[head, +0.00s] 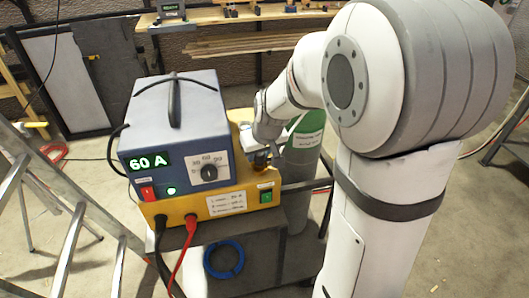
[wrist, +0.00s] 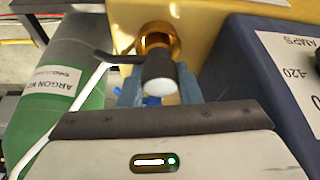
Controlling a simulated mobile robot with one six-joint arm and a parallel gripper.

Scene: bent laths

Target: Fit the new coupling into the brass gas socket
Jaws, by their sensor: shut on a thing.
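The brass gas socket (wrist: 158,36) is a gold-coloured round collar on the yellow housing (wrist: 215,22) in the wrist view. My gripper (wrist: 160,92) is shut on the coupling (wrist: 159,72), a short dark cylinder with a pale end facing the camera. The coupling is in line with the socket and overlaps its lower rim in the picture; I cannot tell whether it is seated inside. In the head view my gripper (head: 260,155) is at the right side of the yellow housing (head: 245,190); the socket and coupling are mostly hidden there.
The blue welding power unit (head: 170,115) stands close on the housing and shows at the wrist view's right. A green argon cylinder (wrist: 70,75) stands close left, with a pale hose (wrist: 58,130) before it. A stepladder (head: 75,240) stands at the left.

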